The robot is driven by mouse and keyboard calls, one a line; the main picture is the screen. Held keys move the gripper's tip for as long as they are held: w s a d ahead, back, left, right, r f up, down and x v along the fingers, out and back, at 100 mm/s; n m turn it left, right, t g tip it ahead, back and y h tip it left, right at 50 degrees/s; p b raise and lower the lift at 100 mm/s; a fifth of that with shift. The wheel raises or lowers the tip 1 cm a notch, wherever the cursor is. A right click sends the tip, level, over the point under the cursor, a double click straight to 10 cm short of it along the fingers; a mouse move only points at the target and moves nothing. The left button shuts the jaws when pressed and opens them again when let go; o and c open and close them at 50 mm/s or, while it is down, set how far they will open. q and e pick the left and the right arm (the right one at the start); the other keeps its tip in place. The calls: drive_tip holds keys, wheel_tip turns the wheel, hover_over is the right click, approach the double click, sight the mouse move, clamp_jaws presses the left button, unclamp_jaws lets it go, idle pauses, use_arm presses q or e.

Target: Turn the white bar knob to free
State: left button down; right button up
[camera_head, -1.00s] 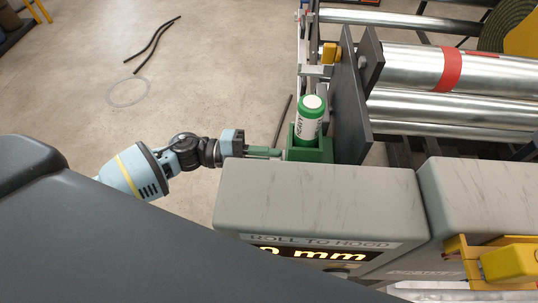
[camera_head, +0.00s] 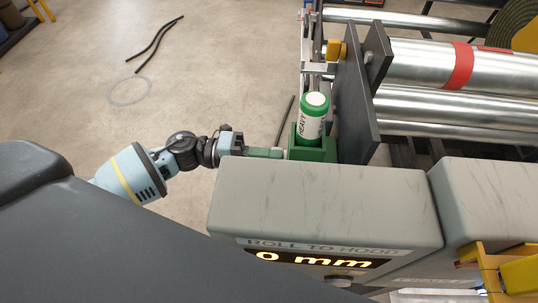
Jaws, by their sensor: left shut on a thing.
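My left gripper (camera_head: 270,153) reaches in from the left, low behind the grey machine housing, its fingertips at the left side of a green holder (camera_head: 318,155). It is shut on a small pale piece (camera_head: 287,153) there, which seems to be the white bar knob. Most of that piece is hidden by the fingers and housing, so its angle cannot be told. A green cylinder (camera_head: 313,118) with a white label reading "HEAVY" stands in the holder. My right gripper is not in view.
The grey housing (camera_head: 325,205) with a "0 mm" display (camera_head: 315,260) stands in front of the gripper. A dark upright plate (camera_head: 358,110) and metal rollers (camera_head: 430,105) are to the right. Open floor (camera_head: 215,70) lies left, with black hoses (camera_head: 158,45) on it.

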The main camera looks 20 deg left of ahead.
use_arm(q)
drive_tip(key=c, duration=1.4)
unclamp_jaws()
drive_tip(key=b+v, duration=0.1)
drive_tip(key=v, duration=0.7)
drive_tip(key=shift+d, duration=0.1)
